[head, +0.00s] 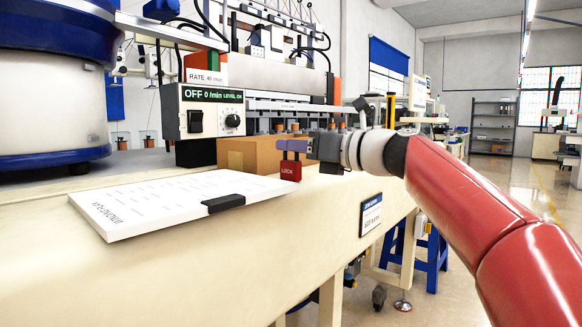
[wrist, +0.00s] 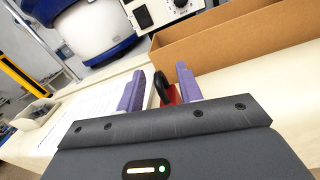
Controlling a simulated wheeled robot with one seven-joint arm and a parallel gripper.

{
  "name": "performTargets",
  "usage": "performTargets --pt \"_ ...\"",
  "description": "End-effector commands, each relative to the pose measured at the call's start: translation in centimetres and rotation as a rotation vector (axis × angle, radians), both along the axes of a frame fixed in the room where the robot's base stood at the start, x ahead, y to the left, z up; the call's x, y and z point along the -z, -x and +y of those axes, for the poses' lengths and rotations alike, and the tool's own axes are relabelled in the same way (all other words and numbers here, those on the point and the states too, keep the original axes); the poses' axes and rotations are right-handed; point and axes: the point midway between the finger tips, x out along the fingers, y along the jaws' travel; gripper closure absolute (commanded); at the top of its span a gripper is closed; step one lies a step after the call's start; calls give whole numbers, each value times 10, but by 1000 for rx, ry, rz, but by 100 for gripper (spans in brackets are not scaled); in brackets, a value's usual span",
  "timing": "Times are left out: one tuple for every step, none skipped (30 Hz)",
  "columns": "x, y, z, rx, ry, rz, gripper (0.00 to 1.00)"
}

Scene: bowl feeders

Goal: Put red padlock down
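The red padlock (head: 290,171) is upright just below my gripper's purple fingers (head: 293,148) in the head view, its "LOCK" face showing. It appears to stand on the cream bench (head: 180,265), though its underside contact is hard to make out. In the wrist view, the padlock's red body (wrist: 172,95) and black shackle lie between the two fingers of my gripper (wrist: 160,86). The fingers are apart, with a pale gap between the left finger and the padlock. The padlock is close to the right finger; touching cannot be told. The gripper's body hides its lower part.
A cardboard box (head: 255,155) stands right behind the padlock. A white instruction board (head: 160,200) with a black clip (head: 223,203) lies to the left. The grey control box (head: 212,112) and blue bowl feeder (head: 50,90) stand further back. The bench's front strip is clear.

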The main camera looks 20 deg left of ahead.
Motion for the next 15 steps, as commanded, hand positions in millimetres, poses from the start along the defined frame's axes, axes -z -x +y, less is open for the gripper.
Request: performTargets --pt "-1 -1 6 -2 0 0 64" --pt "-1 -2 7 -1 -1 -1 64" --pt "-1 -2 8 0 -1 -1 64" --pt "-1 -2 9 0 0 -2 64" --pt "-1 -2 9 0 0 -2 64" --pt "-1 -3 9 1 0 -2 64" --pt "0 -2 9 1 0 -2 64" --pt "0 -2 9 1 0 -2 64" --pt "0 -2 9 1 0 -2 64" --pt "0 -2 9 1 1 -2 66" --pt "0 -2 9 1 1 -2 70" --pt "0 -2 9 1 1 -2 75" --pt "0 -2 9 1 1 -2 79" --pt "0 -2 9 1 1 -2 83" --pt "0 -2 9 1 1 -2 88"
